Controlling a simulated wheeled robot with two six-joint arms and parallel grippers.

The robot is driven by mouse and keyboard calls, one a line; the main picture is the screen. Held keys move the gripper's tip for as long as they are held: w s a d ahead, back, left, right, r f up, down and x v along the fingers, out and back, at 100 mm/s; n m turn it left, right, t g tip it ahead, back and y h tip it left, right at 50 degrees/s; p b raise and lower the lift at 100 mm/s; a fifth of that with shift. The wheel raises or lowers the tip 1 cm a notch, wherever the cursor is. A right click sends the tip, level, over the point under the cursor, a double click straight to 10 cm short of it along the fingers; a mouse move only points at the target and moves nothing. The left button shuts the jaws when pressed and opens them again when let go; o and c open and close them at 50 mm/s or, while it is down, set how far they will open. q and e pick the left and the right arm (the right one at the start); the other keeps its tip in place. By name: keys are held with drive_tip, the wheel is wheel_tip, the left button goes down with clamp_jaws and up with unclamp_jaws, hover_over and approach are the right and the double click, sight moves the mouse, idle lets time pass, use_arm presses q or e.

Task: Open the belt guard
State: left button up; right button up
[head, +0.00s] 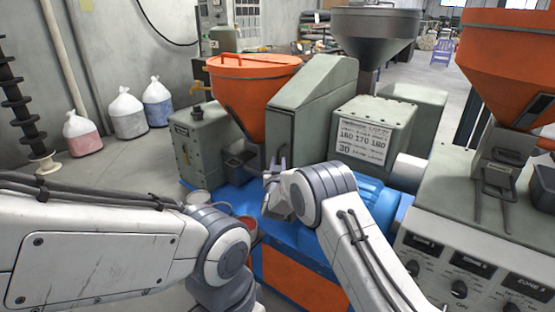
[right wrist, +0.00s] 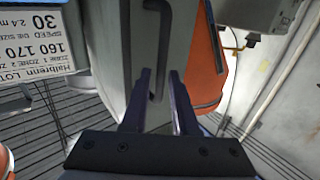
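The belt guard (head: 312,108) is a tall grey-green housing with a slanted top, standing between the orange hopper and the box with a printed label. It looks closed. In the right wrist view the guard's face (right wrist: 138,42) carries a dark bent handle (right wrist: 158,60). My right gripper (head: 276,163) is low in front of the guard in the head view. In the wrist view its two fingers (right wrist: 160,76) are apart, with the handle's end in line between them and nothing visibly gripped. Contact cannot be told. My left gripper is outside the head view; only its arm shows.
An orange lidded hopper (head: 250,85) stands left of the guard, with a grey box (head: 200,140) beside it. The labelled box (head: 372,130) is to the right. Buckets (head: 198,197) stand low at left. A control panel (head: 480,270) is at front right.

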drive_tip(key=shift+w, duration=1.05)
drive_tip(key=shift+c, duration=0.4)
clamp_jaws()
idle(0.4)
